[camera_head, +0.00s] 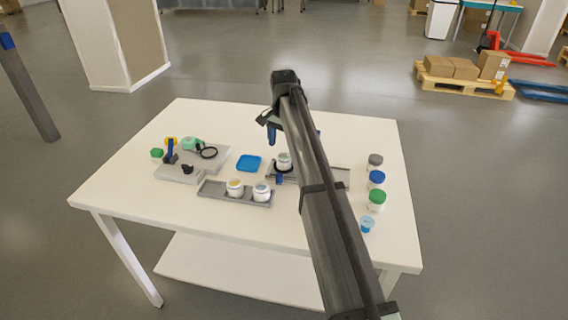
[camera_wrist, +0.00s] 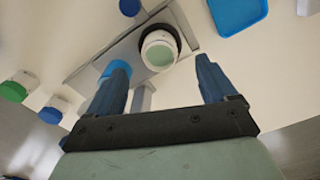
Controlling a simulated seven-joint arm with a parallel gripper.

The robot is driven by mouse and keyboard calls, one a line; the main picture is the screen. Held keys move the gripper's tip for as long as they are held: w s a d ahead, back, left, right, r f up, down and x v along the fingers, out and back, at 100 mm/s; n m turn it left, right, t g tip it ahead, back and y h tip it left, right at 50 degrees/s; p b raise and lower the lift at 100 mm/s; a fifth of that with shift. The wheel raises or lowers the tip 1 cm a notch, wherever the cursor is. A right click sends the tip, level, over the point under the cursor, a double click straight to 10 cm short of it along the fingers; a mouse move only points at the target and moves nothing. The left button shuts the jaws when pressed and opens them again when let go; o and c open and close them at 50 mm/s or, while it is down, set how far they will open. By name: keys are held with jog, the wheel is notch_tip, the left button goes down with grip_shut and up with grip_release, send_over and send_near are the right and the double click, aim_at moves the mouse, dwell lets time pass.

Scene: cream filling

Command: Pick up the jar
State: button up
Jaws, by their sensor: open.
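An open white jar with pale green contents (camera_wrist: 160,52) stands upright in a black ring on a grey plate (camera_wrist: 195,35). In the head view this jar (camera_head: 284,158) is near the middle of the table, just left of my arm. My gripper (camera_wrist: 163,72) is open, with its two blue fingers apart and nothing seen between them. In the wrist view the jar lies ahead of the gap between the fingertips. The fingers appear apart from it. In the head view my arm covers part of the grey plate and most of the gripper.
A grey tray (camera_head: 217,193) holds two white jars at the front. A blue square dish (camera_head: 249,163) lies left of the plate. Several lidded jars, including a green-lidded one (camera_head: 377,200), line the right edge. A grey fixture (camera_head: 215,170) stands left. The table's front left is clear.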

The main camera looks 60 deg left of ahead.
aim_at(284, 158)
jog(key=shift+f, duration=3.05)
jog(key=shift+c, duration=0.3)
jog(key=c, duration=1.1)
jog(key=shift+r, duration=0.1)
